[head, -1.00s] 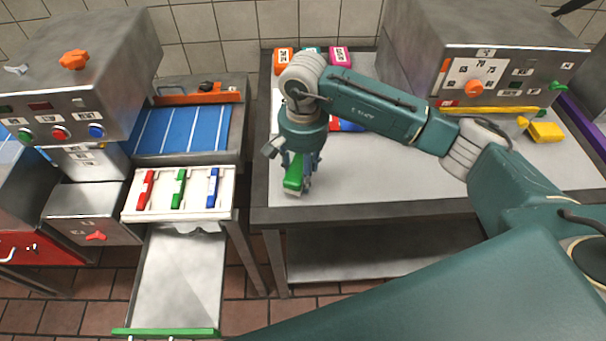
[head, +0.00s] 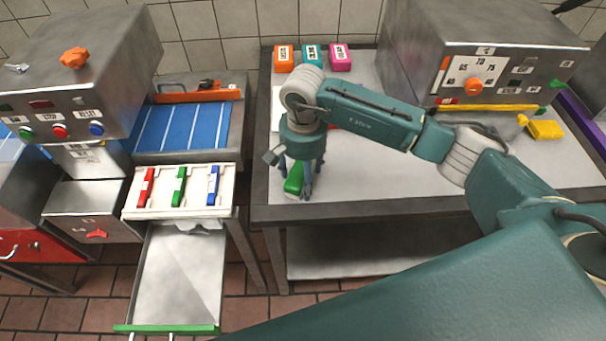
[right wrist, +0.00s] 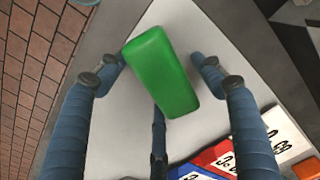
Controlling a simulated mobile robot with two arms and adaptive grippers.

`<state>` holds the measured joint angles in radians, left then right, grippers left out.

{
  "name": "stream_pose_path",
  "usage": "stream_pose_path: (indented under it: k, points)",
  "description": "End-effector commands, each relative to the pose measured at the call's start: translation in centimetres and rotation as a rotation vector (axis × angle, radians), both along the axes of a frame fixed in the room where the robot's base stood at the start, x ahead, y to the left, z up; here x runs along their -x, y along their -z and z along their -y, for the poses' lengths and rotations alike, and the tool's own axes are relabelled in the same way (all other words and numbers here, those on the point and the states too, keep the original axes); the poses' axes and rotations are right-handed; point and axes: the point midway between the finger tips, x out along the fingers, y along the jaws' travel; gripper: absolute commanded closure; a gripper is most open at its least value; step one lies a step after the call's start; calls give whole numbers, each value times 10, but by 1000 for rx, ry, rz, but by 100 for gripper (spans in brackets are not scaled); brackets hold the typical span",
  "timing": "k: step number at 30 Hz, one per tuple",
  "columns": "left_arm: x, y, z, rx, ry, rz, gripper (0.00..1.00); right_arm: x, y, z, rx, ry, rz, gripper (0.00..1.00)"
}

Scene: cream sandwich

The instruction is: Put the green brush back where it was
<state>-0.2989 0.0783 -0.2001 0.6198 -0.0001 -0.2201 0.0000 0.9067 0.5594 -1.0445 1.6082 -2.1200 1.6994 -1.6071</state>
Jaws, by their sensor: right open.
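The green brush (head: 293,181) lies on the grey table near its front left corner, partly hidden by the right gripper. In the right wrist view its green block-shaped body (right wrist: 162,70) lies on the pale surface between the spread fingers. My right gripper (head: 302,192) points down over it, open, with fingers on either side. In the right wrist view gaps show between the brush and the side fingers; whether the third finger touches it I cannot tell. My left gripper is out of view.
Orange (head: 284,58), teal (head: 312,54) and pink (head: 340,57) labelled boxes stand at the table's back. Red (right wrist: 222,158) and blue (right wrist: 190,172) boxes show in the wrist view. A white tray (head: 140,212) with red, green and blue bars is left. The table's front right is clear.

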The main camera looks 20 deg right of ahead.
Motion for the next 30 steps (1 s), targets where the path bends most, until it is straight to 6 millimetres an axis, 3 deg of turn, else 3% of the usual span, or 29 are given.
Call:
stream_pose_path:
  k: [2, 5, 19, 24, 30]
  points:
    - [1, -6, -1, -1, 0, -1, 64, 0, -5, 0, -1, 0, -1, 33]
    - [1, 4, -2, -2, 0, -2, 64, -2, -15, 0, -1, 0, 7, 33]
    - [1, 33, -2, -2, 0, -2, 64, -1, -107, 0, 0, 1, 4, 33]
    - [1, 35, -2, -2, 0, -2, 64, 0, -121, 0, 0, 0, 1, 33]
    - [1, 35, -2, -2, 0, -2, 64, 0, -123, 0, -1, 0, -1, 33]
